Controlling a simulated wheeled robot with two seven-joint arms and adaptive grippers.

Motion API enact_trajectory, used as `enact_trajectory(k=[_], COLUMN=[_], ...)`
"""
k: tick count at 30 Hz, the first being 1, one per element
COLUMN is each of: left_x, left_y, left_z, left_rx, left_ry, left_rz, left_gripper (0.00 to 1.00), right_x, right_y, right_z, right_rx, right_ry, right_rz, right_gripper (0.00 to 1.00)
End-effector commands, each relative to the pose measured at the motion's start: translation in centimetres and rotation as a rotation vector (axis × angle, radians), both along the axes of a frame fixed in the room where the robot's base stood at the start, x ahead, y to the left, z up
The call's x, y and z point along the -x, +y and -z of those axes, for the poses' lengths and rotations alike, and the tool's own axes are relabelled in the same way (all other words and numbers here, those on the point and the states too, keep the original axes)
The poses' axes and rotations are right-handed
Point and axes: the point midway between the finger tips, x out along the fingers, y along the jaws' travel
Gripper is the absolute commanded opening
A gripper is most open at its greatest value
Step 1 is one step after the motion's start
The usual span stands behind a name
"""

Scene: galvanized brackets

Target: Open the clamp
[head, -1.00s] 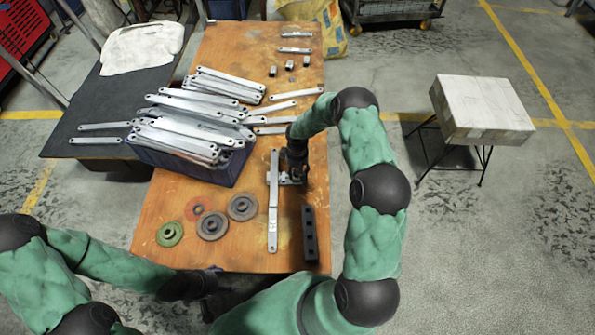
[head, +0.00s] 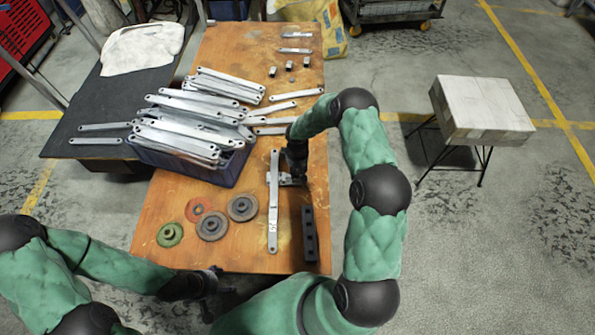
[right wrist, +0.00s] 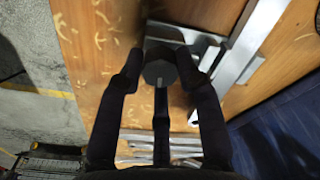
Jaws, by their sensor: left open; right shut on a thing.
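The clamp (head: 285,180) is a small metal fixture on the wooden table, beside a long galvanized bracket (head: 273,215) lying lengthwise. My right gripper (head: 297,174) is over the clamp and hides much of it. In the right wrist view, the gripper (right wrist: 160,75) is shut on a dark, rounded knob (right wrist: 160,72) of the clamp, with a metal plate behind it. Whether the clamp is open or closed cannot be told. My left gripper (head: 210,282) is open and empty at the table's front edge, away from the clamp.
A blue crate (head: 190,165) piled with brackets stands left of the clamp. Grinding discs (head: 212,226) lie front left. A black bar with holes (head: 310,234) lies to the right of the long bracket. Small metal parts (head: 290,65) lie at the table's far end.

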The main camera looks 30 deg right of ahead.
Motion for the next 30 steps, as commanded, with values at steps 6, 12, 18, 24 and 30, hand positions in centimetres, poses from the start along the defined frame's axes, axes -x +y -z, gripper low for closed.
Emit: enact_trajectory(k=[6, 12, 18, 24, 30], left_x=[0.0, 0.0, 0.0, 0.0, 0.0], left_y=[0.0, 0.0, 0.0, 0.0, 0.0], left_z=[-0.6, -1.1, -1.7, -2.3, -2.8], left_rx=[0.0, 0.0, 0.0, 0.0, 0.0], left_ry=[0.0, 0.0, 0.0, 0.0, 0.0], left_rz=[0.0, 0.0, 0.0, 0.0, 0.0], left_gripper=[0.73, 0.73, 0.73, 0.73, 0.73], right_x=[0.0, 0.0, 0.0, 0.0, 0.1], right_y=[0.0, 0.0, 0.0, 0.0, 0.0], right_z=[-0.1, -0.1, -0.1, -0.1, 0.0], right_rx=[0.0, -0.001, -0.001, 0.0, -0.001], right_ry=[0.0, 0.0, 0.0, 0.0, 0.0], right_rz=[-0.194, -0.433, -0.671, -0.907, -1.145], right_gripper=[0.02, 0.02, 0.02, 0.02, 0.02])
